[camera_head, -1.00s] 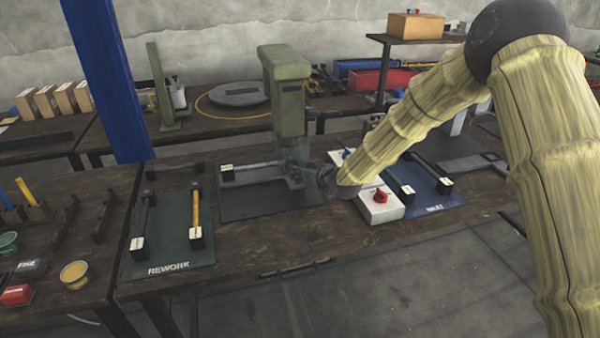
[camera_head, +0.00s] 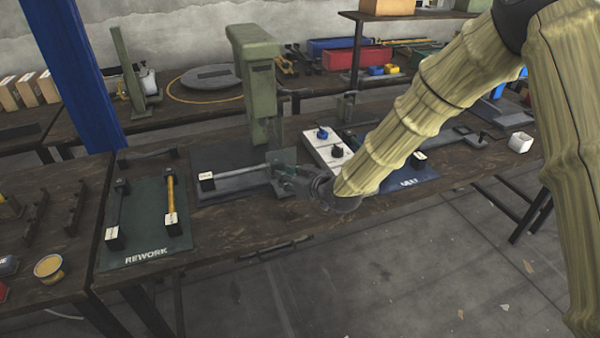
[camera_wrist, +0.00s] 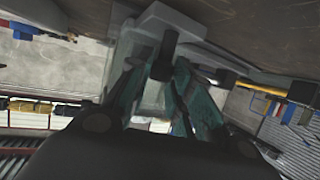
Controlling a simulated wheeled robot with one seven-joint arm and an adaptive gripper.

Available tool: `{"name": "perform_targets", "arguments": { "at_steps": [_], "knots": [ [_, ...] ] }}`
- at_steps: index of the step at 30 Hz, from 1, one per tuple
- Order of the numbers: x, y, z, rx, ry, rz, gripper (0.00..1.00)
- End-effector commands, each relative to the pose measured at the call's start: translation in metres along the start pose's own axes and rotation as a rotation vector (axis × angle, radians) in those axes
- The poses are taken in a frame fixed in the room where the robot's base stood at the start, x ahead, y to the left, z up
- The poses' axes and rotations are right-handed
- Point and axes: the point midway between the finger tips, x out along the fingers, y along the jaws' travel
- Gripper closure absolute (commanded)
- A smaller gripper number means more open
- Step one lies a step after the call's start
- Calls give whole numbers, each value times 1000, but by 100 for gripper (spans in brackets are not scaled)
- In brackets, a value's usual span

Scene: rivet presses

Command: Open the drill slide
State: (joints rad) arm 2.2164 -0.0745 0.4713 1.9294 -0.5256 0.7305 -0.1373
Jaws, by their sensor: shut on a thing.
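The drill slide (camera_head: 245,183) is a long grey bar with a white-tagged black block at its left end. It lies along the near edge of a dark mat, in front of the green press column (camera_head: 258,85). My gripper (camera_head: 280,174) is at the slide's right end, its translucent teal fingers overlapping the slide there. In the wrist view, the two fingers are shut on a dark upright handle (camera_wrist: 165,57) with a pale grey block (camera_wrist: 150,30) behind it. The fingers partly hide the handle's lower part and the slide's right end.
A green REWORK mat (camera_head: 146,226) with a black and a yellow bar lies to the left. A blue post (camera_head: 85,75) rises at the left. The bench's front strip is mostly clear.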

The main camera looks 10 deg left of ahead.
Motion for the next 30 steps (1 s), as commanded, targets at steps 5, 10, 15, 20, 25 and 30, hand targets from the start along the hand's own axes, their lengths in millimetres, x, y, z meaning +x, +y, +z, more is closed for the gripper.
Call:
{"name": "perform_targets", "arguments": {
  "at_steps": [5, 10, 15, 20, 25, 30],
  "knots": [
    [0, 1, -1, 0, 2, 1, 100],
    [0, 1, -1, 0, 2, 1, 56],
    [0, 1, -1, 0, 1, 1, 56],
    [-2, 2, 0, 1, 1, 2, 56],
    [-15, 3, -1, 1, 1, 3, 56],
    [-43, 3, -1, 2, 1, 3, 56]
  ]
}}
